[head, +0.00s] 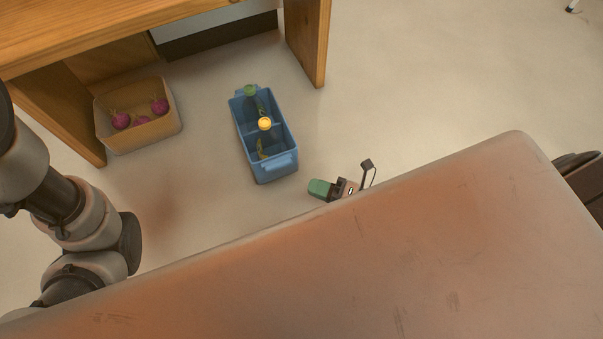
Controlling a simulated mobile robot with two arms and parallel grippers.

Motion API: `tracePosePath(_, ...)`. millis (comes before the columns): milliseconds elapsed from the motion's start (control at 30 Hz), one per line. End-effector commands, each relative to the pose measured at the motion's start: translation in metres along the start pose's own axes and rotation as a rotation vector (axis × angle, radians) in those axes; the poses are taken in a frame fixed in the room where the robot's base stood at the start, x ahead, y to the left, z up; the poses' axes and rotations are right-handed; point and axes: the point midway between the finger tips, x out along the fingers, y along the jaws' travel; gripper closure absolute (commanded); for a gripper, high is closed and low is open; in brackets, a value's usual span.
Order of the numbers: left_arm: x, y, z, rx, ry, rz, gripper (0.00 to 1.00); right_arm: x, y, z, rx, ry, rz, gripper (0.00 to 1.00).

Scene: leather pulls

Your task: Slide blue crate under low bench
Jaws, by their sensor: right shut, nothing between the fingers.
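The blue crate (273,178) stands on the floor in the middle of the head view, with a divider and a handle on its near end. My right gripper (319,188), with green fingertips, is shut and empty. It points left, just right of the crate's near end, apart from it. My left gripper is out of view.
A tan bin (145,135) with purple round vegetables stands left of the crate, near the bench's left panel (62,115). The bench's right panel (308,40) stands beyond the crate to the right. Floor between bin and right panel is bare.

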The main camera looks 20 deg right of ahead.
Motion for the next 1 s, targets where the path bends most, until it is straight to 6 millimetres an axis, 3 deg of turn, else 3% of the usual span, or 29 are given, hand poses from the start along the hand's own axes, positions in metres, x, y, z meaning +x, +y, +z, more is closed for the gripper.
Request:
tracePosePath(100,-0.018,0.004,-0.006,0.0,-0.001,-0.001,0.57,0.027,-0.004,0.0,0.0,0.001,0.005,1.0)
tracePosePath(333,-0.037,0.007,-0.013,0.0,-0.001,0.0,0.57,0.046,-0.004,0.023,-0.003,0.0,0.001,1.0)
tracePosePath(833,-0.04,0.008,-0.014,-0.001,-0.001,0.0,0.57,0.051,0.0,0.029,0.0,-0.001,-0.001,1.0)
tracePosePath(1000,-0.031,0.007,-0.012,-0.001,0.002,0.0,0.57,0.047,0.003,0.025,0.001,-0.002,-0.001,1.0)
